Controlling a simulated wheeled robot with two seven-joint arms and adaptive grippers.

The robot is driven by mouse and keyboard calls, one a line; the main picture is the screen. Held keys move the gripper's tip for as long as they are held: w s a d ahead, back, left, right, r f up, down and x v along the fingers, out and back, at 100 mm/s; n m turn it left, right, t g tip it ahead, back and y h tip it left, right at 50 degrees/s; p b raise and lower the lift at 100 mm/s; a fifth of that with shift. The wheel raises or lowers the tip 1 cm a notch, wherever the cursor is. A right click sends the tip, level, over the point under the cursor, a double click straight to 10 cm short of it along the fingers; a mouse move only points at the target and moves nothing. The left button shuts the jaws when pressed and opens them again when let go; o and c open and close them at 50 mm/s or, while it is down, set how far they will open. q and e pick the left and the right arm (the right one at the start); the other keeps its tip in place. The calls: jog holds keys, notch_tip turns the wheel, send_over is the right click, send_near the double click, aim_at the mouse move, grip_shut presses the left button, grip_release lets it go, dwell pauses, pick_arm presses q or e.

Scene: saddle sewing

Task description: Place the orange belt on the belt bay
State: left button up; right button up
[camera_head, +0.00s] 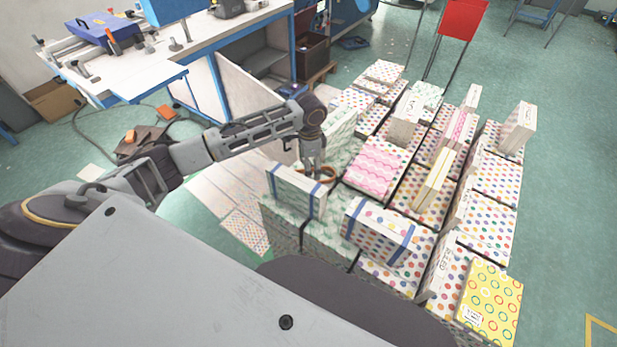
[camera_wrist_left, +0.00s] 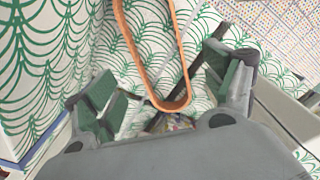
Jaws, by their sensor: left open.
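The orange belt (camera_head: 334,173) is a thin loop lying among patterned boxes near the middle of the head view. In the left wrist view the belt (camera_wrist_left: 172,105) is a long narrow loop with its rounded near end between my fingers. My left gripper (camera_head: 313,166) points down at the belt from above. In the wrist view the left gripper (camera_wrist_left: 165,90) has its green-padded fingers wide apart, one on each side of the belt, with gaps to it. The belt's far end runs out of the wrist view. I cannot identify the belt bay. My right gripper is not in view.
A box with blue straps (camera_head: 298,190) stands just in front of the gripper, and another blue-strapped box (camera_head: 380,232) is to its right. Several stacks of patterned boxes fill the right side. A white workbench (camera_head: 130,75) with tools is at the back left.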

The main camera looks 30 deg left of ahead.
pick_arm(q)
jog(key=shift+s+a+f, duration=0.1)
jog(key=shift+a+f, duration=0.05)
jog(key=shift+f, duration=2.3)
jog(key=c, duration=1.2)
jog(key=shift+r, duration=0.2)
